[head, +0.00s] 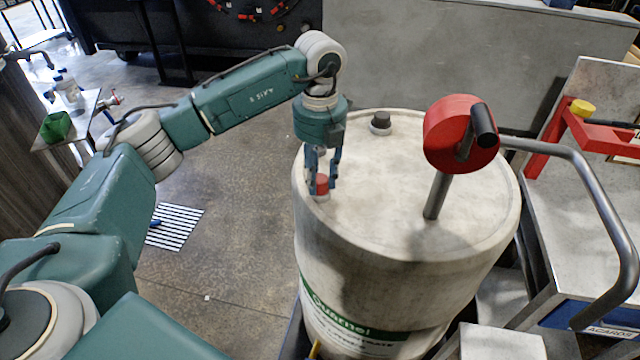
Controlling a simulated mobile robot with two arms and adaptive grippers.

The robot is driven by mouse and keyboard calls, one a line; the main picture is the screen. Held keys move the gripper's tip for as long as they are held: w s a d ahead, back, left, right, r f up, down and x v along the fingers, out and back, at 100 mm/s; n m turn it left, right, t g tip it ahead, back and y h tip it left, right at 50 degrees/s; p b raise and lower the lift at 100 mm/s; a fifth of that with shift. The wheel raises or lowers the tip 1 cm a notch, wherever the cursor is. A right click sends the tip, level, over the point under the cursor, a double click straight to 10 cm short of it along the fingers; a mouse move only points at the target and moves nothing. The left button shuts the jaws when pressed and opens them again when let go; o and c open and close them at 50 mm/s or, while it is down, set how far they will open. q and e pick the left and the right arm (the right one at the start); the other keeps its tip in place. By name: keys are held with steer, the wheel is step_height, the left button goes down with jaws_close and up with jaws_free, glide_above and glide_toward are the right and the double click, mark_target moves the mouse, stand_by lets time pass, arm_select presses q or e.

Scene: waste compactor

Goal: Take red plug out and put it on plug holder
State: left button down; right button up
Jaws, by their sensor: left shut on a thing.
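The red plug (322,183) is at the left edge of the pale drum's top (385,215). My left gripper (321,178) points down from above with its fingers on both sides of the plug and is shut on it. The plug is at or just above its opening; I cannot tell whether it is still seated. I cannot make out a plug holder for certain. My right gripper is not in view.
A red wheel with a black handle (461,134) stands on a grey post on the drum's top. A dark cap (380,121) sits at its back. A grey bent rail (600,200) and a red bracket (600,135) are at the right. Open floor (235,235) lies left of the drum.

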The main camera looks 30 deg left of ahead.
arm_select(q)
steer(key=shift+n, duration=1)
steer(key=n, duration=0.2)
steer(key=shift+r+n+p, duration=0.1)
steer(key=shift+n+p, duration=0.2)
steer(key=shift+p, duration=0.05)
steer(key=n, duration=0.2)
steer(key=shift+n, duration=0.3)
steer(key=c, duration=1.3)
jaws_free()
steer(key=shift+o, duration=0.2)
steer(key=shift+c, duration=0.4)
